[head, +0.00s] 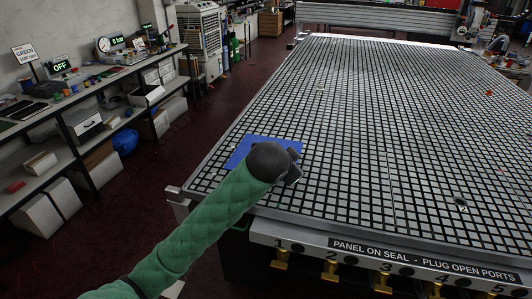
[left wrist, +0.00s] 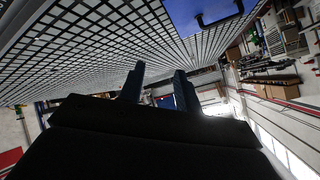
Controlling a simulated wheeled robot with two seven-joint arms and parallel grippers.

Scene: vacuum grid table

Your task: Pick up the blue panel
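The blue panel (head: 239,155) lies flat on the near left corner of the grid table (head: 380,130), partly hidden behind my left arm. In the left wrist view the panel (left wrist: 193,14) shows at the top, with a dark bar handle (left wrist: 219,20) on it. My left gripper (head: 294,167) overlaps the panel's right part in the head view; its height above the panel is hard to tell. Its two fingers (left wrist: 159,72) are apart with nothing between them. The panel and handle are off to one side of the fingers in the wrist view. My right gripper is in neither view.
The table's front edge carries a label strip (head: 425,259) and several brass valves (head: 331,268). A small orange-red item (head: 489,93) lies far right on the grid. Shelving (head: 85,125) stands left across a dark red floor. Most of the grid is clear.

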